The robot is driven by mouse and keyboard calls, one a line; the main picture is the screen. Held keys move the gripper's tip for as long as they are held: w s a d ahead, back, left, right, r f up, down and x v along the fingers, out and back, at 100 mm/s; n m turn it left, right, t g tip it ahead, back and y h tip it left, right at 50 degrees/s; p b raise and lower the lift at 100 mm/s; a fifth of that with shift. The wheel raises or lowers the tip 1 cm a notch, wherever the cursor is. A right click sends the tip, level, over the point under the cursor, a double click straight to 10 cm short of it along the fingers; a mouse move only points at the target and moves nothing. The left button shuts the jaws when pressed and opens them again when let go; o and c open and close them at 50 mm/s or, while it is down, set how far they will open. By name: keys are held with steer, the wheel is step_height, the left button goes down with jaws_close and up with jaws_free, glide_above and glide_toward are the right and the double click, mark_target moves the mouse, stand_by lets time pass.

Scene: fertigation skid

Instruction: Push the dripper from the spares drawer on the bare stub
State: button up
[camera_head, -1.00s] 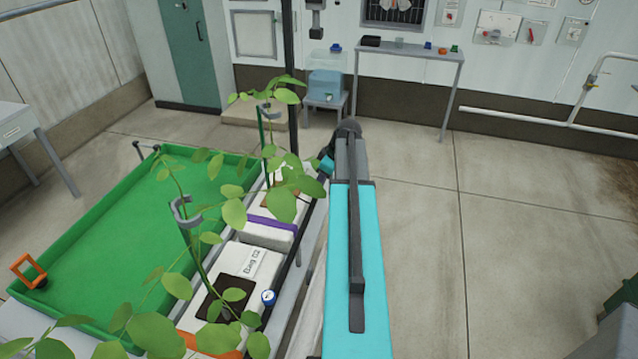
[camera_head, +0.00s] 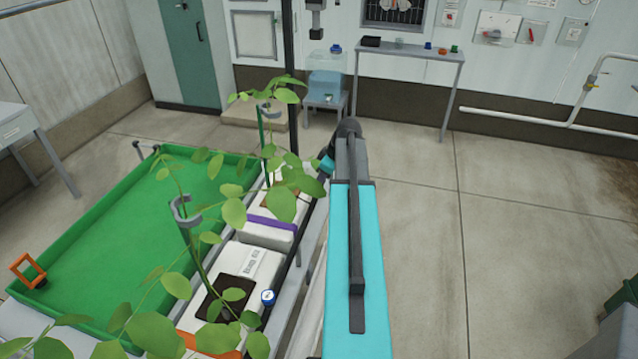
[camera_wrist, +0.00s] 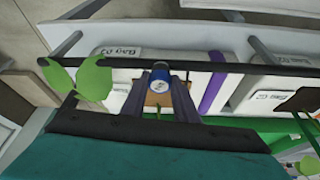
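A small blue-and-white dripper (camera_wrist: 160,76) sits between my gripper's two dark fingertips (camera_wrist: 160,88) in the wrist view. The fingers lie along both sides of it and appear shut on it. It overlaps the black pipe (camera_wrist: 225,66) in that view; I cannot tell whether it touches the pipe, and no stub shows clearly. In the head view, another blue-and-white dripper (camera_head: 268,297) is on the pipe beside the near white bag (camera_head: 262,262). My fingers are hidden in the head view behind my arm and the leaves.
Leafy plants (camera_head: 283,203) rise from the bags and hang near my arm. A green tray (camera_head: 110,245) lies to the left, with an orange frame (camera_head: 28,270) at its corner. A side table (camera_head: 410,48) stands by the back wall.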

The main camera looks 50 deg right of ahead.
steer(key=shift+o, duration=1.2)
steer(key=shift+r, duration=0.1)
steer(key=shift+r+p, duration=0.95)
steer(key=shift+r, duration=1.2)
steer(key=o, duration=0.6)
steer(key=shift+c, duration=0.2)
steer(key=shift+r, duration=0.1)
step_height(320, 180, up, 9)
steer(key=p, duration=0.4)
